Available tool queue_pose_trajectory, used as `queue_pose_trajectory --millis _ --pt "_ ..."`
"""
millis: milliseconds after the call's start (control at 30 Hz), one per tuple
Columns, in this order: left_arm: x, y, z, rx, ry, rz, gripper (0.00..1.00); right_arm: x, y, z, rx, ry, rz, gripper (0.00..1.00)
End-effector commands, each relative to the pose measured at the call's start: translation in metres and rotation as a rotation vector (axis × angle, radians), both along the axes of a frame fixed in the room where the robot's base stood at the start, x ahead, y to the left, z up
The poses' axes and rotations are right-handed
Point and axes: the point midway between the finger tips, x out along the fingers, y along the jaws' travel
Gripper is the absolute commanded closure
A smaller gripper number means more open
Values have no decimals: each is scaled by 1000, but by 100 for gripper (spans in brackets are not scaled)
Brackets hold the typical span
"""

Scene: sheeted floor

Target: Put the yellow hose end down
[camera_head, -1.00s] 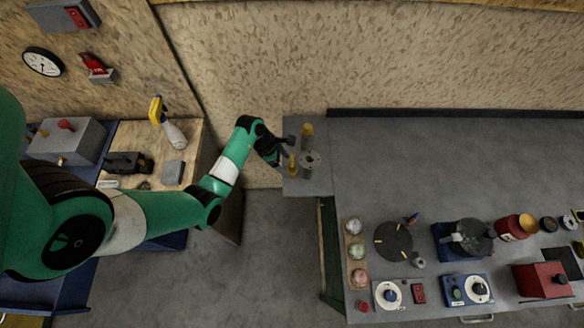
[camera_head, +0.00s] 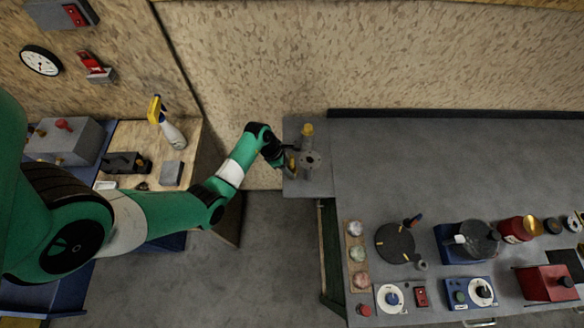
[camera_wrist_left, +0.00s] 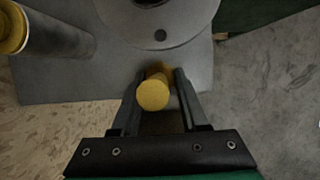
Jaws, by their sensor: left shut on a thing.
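The yellow hose end (camera_wrist_left: 153,93) is between the two fingers of my left gripper (camera_wrist_left: 158,90) in the left wrist view, with its round yellow tip facing the camera. The left gripper (camera_head: 287,165) is shut on it. In the head view the gripper and hose end are at the left end of the grey bench, beside a round grey flanged fitting (camera_head: 311,160). The flange (camera_wrist_left: 160,25) shows just ahead of the hose end in the wrist view. Whether the hose end touches the bench surface I cannot tell. My right gripper is not in view.
A grey post with a yellow top (camera_head: 307,131) stands close by; it also shows in the wrist view (camera_wrist_left: 55,35). The grey bench (camera_head: 430,160) is clear behind its front row of devices. A spray bottle (camera_head: 172,132) stands on the wooden table at left.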

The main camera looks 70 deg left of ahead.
Motion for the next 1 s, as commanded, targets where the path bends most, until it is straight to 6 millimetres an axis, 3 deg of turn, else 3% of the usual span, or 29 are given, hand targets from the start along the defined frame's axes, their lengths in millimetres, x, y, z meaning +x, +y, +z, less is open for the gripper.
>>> queue_pose_trajectory --millis 333,533,767,900,1000 --pt "0 0 6 1 -1 0 100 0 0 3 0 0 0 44" --pt "-1 1 41 3 -4 1 100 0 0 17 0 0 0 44" --pt "-54 -10 101 2 -3 4 100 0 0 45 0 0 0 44" --pt "-95 -18 113 -1 0 6 100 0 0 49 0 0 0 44" --pt "-116 -22 122 -1 -1 5 100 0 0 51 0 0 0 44"
